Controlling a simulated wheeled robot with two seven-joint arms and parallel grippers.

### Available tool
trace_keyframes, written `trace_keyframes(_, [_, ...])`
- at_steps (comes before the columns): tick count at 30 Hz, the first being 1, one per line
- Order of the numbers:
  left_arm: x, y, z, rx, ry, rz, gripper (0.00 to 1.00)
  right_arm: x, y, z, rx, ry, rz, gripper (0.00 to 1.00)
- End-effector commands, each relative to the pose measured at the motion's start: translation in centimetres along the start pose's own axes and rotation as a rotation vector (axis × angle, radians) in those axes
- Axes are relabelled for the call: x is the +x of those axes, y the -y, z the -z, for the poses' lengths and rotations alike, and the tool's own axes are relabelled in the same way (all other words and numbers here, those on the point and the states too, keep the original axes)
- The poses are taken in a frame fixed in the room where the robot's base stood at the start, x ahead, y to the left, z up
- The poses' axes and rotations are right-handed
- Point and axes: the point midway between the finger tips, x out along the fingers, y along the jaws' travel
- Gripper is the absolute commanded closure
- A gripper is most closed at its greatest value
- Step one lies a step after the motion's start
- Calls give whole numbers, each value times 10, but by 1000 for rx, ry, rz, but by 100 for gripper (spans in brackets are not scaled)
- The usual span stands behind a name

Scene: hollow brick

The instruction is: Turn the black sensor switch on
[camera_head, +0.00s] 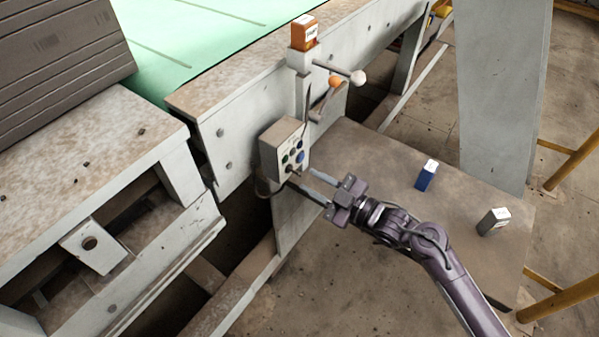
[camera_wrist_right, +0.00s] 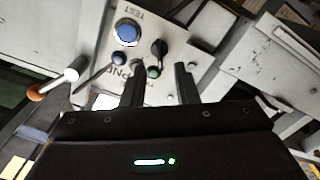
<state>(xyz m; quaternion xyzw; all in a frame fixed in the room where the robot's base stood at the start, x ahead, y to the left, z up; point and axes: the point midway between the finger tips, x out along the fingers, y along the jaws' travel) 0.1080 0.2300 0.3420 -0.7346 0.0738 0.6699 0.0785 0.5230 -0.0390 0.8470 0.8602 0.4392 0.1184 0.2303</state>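The grey control box (camera_head: 284,146) is mounted on the side of the machine, with small buttons and knobs on its face. In the right wrist view its panel (camera_wrist_right: 185,62) appears upside down. In the head view the knob is too small to pick out surely. My right gripper (camera_head: 306,178) is open and empty, its two fingers pointing at the box's lower face. In the wrist view its fingertips (camera_wrist_right: 158,68) are apart, below the black switch. My left gripper is out of view.
Above the box, an orange block (camera_head: 304,33) tops a post. A blue box (camera_head: 426,175) and a grey box (camera_head: 493,221) stand on the brown platform (camera_head: 380,160).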

Motion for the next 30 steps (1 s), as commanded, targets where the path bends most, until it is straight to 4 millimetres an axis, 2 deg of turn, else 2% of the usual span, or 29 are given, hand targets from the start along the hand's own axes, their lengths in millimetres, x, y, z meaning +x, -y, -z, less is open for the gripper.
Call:
trace_keyframes(3, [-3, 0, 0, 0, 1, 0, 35, 21, -1, 1, 1, -1, -2, 73])
trace_keyframes(9, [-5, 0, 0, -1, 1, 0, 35, 42, -1, 0, 0, 0, -2, 73])
trace_keyframes(19, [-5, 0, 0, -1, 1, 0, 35, 47, 0, 0, 0, 2, -1, 73])
trace_keyframes(25, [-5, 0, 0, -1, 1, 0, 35, 46, 0, 0, 0, 2, -1, 98])
trace_keyframes(30, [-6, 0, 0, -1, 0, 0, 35, 46, 0, 0, 4, 2, -1, 100])
